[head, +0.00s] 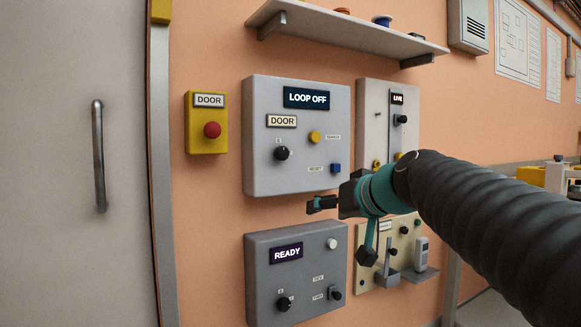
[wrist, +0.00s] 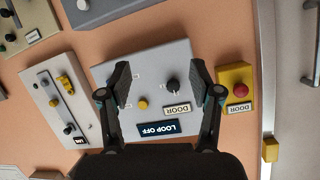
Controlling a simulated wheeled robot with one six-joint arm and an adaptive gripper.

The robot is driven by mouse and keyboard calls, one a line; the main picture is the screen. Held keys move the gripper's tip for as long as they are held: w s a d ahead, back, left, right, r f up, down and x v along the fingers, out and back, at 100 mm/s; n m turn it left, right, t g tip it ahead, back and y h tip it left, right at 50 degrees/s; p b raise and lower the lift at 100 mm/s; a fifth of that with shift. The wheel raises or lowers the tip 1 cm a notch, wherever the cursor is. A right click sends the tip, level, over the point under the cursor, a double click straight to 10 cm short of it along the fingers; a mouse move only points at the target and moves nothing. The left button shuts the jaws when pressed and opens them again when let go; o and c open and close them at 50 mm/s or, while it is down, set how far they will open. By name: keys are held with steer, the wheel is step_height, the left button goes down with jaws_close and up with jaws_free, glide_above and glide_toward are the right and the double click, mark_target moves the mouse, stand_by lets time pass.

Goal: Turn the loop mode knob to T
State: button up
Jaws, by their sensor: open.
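The grey panel (head: 310,178) with a LOOP OFF display (head: 306,98) and a DOOR label carries a black knob (head: 281,153) at its lower left. A small mark sits above the knob; the knob's pointer direction and any T mark are too small to read. My gripper (head: 320,204) is in front of the panel's lower edge in the head view, right of and below the knob. In the wrist view, turned upside down, my gripper (wrist: 160,70) is open and empty. The knob (wrist: 172,87) shows between the fingers, nearer the right one, apart from both.
The panel also has a yellow button (head: 314,137) and a blue button (head: 336,168). A yellow box with a red button (head: 212,130) is at left. A READY panel (head: 262,286) with another black knob is below. A LIVE panel (head: 368,110) is at right, a shelf (head: 345,27) above.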

mark_target(284, 152)
steer(key=w+a+r+n+t+y+b, duration=0.1)
steer(key=w+a+r+t+y+b, duration=0.15)
steer(key=w+r, duration=0.8)
steer(key=shift+t+y, duration=0.25)
steer(key=shift+t, duration=0.2)
steer(key=p+x, duration=0.2)
steer(key=x, duration=0.4)
steer(key=p+x, duration=0.2)
steer(key=x, duration=0.4)
steer(key=shift+s+a+f+p, duration=0.15)
steer(key=shift+a+f+p, duration=0.05)
steer(key=shift+a+p, duration=0.15)
steer(key=shift+p+x, duration=0.3)
steer(key=shift+x, duration=0.55)
steer(key=shift+f, duration=0.1)
steer(key=c, duration=1.1)
